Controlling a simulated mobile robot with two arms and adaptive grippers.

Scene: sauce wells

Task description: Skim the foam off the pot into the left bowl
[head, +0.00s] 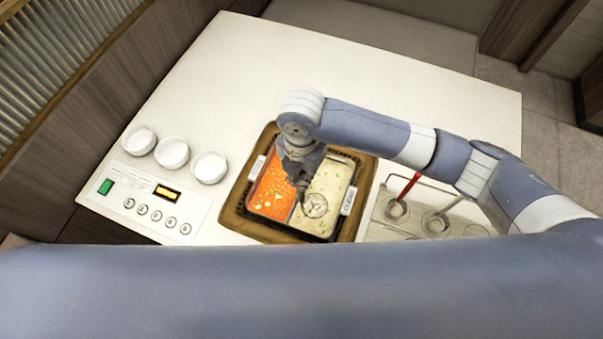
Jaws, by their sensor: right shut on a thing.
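A divided pot (353,183) holds orange-red broth (272,192) on the left and pale broth (332,180) on the right, both with small bits on top. My right gripper (303,187) is over the pot near its divider, shut on a skimmer whose round head (315,205) is at the surface of the pale side. Its handle is mostly hidden by the gripper. I cannot clearly tell foam from the pale broth. The left bowl (138,140) is white, at the far left of a row, and looks empty. My left gripper is not in view.
Two more white bowls, the middle one (171,153) and the right one (208,167), stand beside it. A control panel (150,205) is in front of them. A rack (375,222) with a red-handled ladle (408,187) and other utensils stands right of the pot. The back counter (240,70) is clear.

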